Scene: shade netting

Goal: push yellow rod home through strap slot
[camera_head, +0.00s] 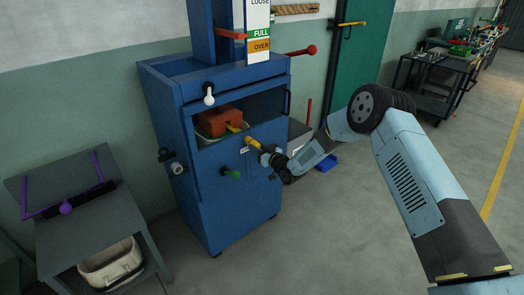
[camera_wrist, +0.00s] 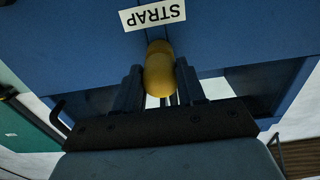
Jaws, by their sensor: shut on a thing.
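The blue machine (camera_head: 230,205) stands in the middle of the head view with an open window in its front. The yellow rod (camera_head: 254,144) sticks out of the front below the window, beside the STRAP label. My gripper (camera_head: 268,155) is at its outer end. In the wrist view, the rod's rounded yellow end (camera_wrist: 159,72) lies between the two dark fingers of my gripper (camera_wrist: 160,85), just by the upside-down STRAP label (camera_wrist: 153,13). The fingers are shut on it. The slot itself is hidden. A yellow piece (camera_head: 234,128) shows inside the window against a red-brown block (camera_head: 217,120).
A grey side table (camera_head: 95,225) with a purple-handled frame stands at the left.

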